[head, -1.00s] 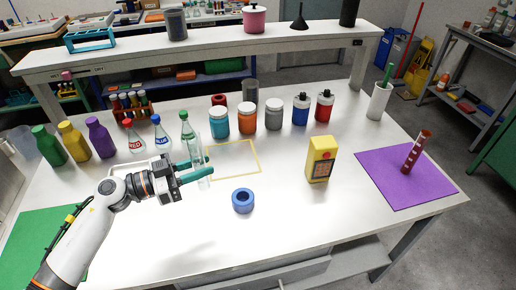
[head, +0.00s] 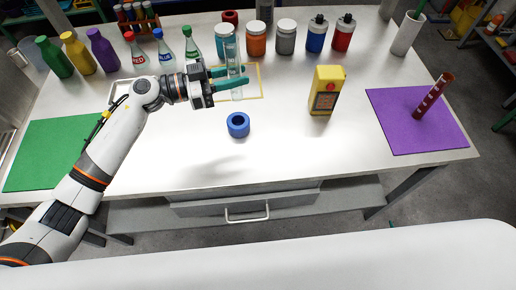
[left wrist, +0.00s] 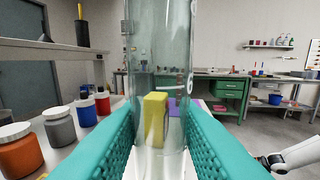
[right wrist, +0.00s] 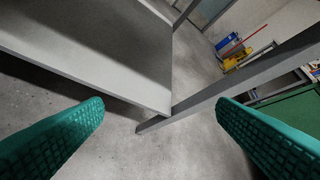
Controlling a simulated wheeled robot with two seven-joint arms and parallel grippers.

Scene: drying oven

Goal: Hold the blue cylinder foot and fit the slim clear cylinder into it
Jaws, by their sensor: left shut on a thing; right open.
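The blue cylinder foot (head: 238,124) stands on the white table, a ring with a dark central hole. My left gripper (head: 241,76) is shut on the slim clear cylinder (head: 231,50), holding it upright behind the foot in the head view. The cylinder is apart from the foot in the picture; its height above the table is hard to judge. In the left wrist view the clear cylinder (left wrist: 160,80) stands between the teal fingers. My right gripper (right wrist: 160,125) is open and empty, away from the table top; it is not in the head view.
A yellow device (head: 326,90) stands right of the foot. A purple mat (head: 400,135) bears a red-filled tube (head: 432,96). Bottles and jars (head: 256,38) line the back. A green mat (head: 50,155) lies left. The table in front of the foot is clear.

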